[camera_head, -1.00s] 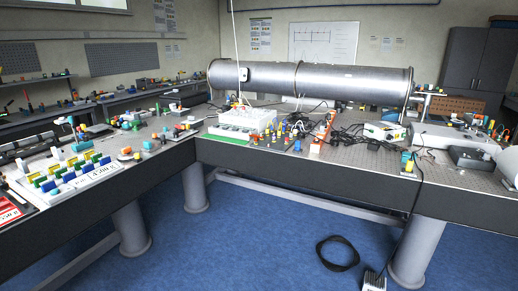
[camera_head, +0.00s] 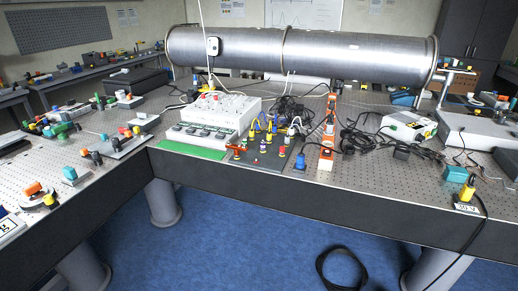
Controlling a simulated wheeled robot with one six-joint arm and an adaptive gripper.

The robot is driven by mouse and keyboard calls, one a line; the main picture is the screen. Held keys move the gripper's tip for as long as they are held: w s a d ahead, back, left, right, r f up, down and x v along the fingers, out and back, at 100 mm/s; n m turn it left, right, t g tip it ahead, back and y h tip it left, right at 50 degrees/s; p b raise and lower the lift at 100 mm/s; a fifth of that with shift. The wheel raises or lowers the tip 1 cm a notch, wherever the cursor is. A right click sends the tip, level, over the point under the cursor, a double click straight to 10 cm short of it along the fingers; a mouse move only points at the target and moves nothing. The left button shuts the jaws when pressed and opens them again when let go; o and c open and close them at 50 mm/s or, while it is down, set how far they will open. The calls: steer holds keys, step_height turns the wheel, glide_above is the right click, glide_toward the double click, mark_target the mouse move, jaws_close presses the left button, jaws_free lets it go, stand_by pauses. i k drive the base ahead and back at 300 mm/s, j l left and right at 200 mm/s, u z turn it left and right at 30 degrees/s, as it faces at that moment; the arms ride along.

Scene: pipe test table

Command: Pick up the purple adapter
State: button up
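Several small coloured adapters stand on a dark board (camera_head: 262,163) near the front edge of the pipe table. They look red, yellow, blue and possibly purple. They are too small here for me to tell surely which one is the purple adapter. A blue piece (camera_head: 300,162) stands at the right side of this board. My gripper is not in view.
A white device (camera_head: 215,115) on a green mat (camera_head: 190,151) stands left of the board. An orange-and-white strip (camera_head: 327,145) and black cables (camera_head: 355,138) lie to its right. A large metal pipe (camera_head: 300,52) runs behind. Blue floor (camera_head: 240,235) in front is mostly clear; a black cable coil (camera_head: 342,268) lies on it.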

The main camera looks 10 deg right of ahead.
mark_target(263, 144)
steer(key=i+j+z, duration=0.5)
steer(key=i+j, duration=1.9)
steer(key=k+j+u, duration=0.15)
steer(key=k, duration=0.35)
steer(key=k+u, duration=0.1)
steer(key=k, duration=0.35)
steer(key=k+j+u, duration=0.15)
steer(key=k, duration=0.35)
steer(key=k+j+u, duration=0.15)
steer(key=k+j, duration=0.15)
steer(key=k, duration=0.15)
